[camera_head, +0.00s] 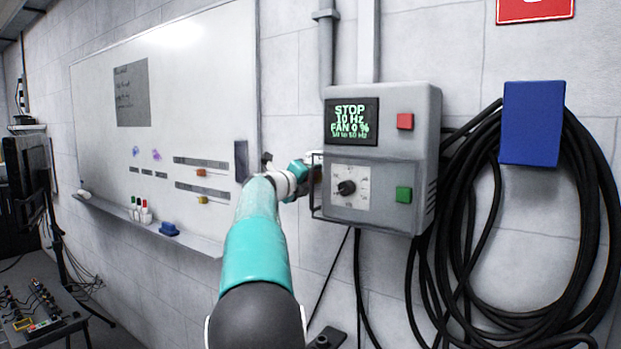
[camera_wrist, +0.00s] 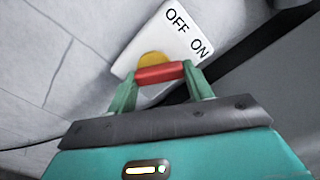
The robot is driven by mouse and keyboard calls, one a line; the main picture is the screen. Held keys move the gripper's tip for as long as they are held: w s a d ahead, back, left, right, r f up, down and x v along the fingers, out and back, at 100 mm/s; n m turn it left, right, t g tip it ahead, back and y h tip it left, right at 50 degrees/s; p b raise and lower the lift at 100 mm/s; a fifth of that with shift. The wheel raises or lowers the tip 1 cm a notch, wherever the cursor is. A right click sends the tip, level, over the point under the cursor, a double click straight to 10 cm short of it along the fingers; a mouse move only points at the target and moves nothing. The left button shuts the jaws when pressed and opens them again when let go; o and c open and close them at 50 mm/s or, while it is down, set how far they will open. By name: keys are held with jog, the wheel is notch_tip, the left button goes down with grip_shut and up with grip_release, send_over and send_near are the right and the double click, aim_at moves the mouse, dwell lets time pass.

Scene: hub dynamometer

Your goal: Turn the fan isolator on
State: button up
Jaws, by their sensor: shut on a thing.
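The fan isolator shows in the wrist view as a white plate (camera_wrist: 203,22) lettered OFF and ON, with a round yellow disc (camera_wrist: 151,58) and a red handle (camera_wrist: 158,73) in front of it. My gripper (camera_wrist: 162,76) has its two green fingers closed on the ends of the red handle. I cannot tell which label the handle points to. In the head view my gripper (camera_head: 310,176) is at the left side of the grey control box, and the isolator is mostly hidden there. The box's display (camera_head: 351,121) reads STOP, 10 Hz, FAN 0 %.
The grey control box (camera_head: 385,220) carries a black knob (camera_head: 346,187), a red button (camera_head: 405,121) and a green button (camera_head: 404,194). Black cables (camera_head: 478,240) hang coiled on the right under a blue holder (camera_head: 532,122). A whiteboard (camera_head: 205,75) is on the wall at left.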

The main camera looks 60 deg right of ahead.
jog(key=shift+m, duration=1.2)
jog(key=o, duration=1)
jog(key=shift+a, duration=0.1)
jog(key=a, duration=0.4)
jog(key=w+a, duration=0.1)
jog(key=a, duration=0.4)
jog(key=w+a, duration=0.1)
jog(key=a, duration=0.3)
jog(key=shift+w+a, duration=0.1)
jog(key=shift+a, duration=0.15)
